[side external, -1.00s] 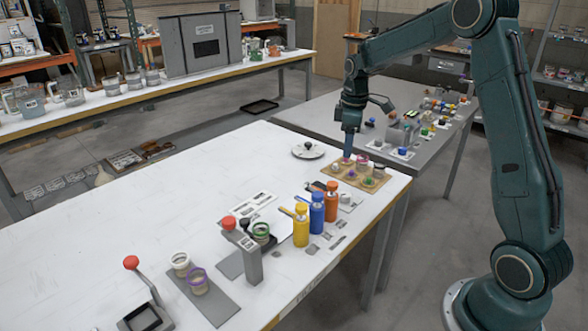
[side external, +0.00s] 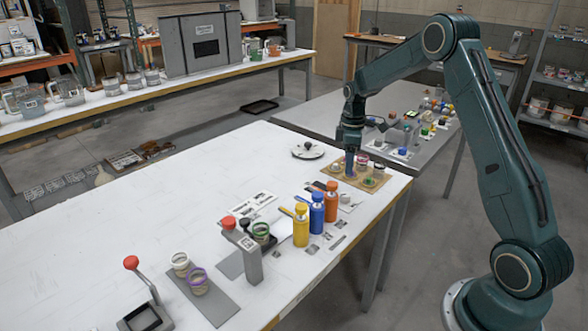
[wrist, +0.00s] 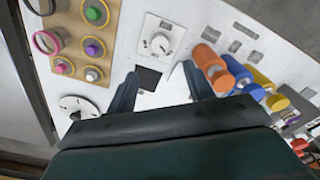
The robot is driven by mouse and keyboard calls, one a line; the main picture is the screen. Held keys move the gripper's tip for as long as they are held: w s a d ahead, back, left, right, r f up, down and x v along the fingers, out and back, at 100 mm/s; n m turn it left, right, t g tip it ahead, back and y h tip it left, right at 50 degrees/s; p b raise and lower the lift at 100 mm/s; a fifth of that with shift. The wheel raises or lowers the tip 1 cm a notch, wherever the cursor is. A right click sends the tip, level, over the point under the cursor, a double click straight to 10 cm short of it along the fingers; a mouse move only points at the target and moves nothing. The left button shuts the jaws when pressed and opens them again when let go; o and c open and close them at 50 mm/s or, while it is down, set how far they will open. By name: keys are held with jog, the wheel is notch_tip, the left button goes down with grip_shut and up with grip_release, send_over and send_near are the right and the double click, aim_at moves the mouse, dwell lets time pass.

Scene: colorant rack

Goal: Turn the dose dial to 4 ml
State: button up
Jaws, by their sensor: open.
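A white plate with a round pale dial (wrist: 160,43) and dark scale marks shows at the top centre of the wrist view. I cannot read which mark it points to. In the side external view it shows small beside the orange bottle (side external: 331,201). My gripper (wrist: 160,88) is open and empty, its two dark fingers apart. In the wrist view the dial lies beyond the fingertips, with nothing between them but the table and a dark square. In the side external view my gripper (side external: 350,172) points down over the tan board, apart from the dial.
The tan board (wrist: 62,22) holds coloured knobs and rings. Orange, blue and yellow bottles (side external: 301,226) stand close to the dial. A white disc with a black knob (side external: 308,150) lies at the table's back.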

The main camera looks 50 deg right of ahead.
aim_at(345, 194)
notch_tip(345, 194, down, 11)
jog(key=shift+f, duration=0.15)
dwell(0.4)
jog(key=c, duration=1)
jog(key=shift+m, duration=0.4)
jog(key=m, duration=1.1)
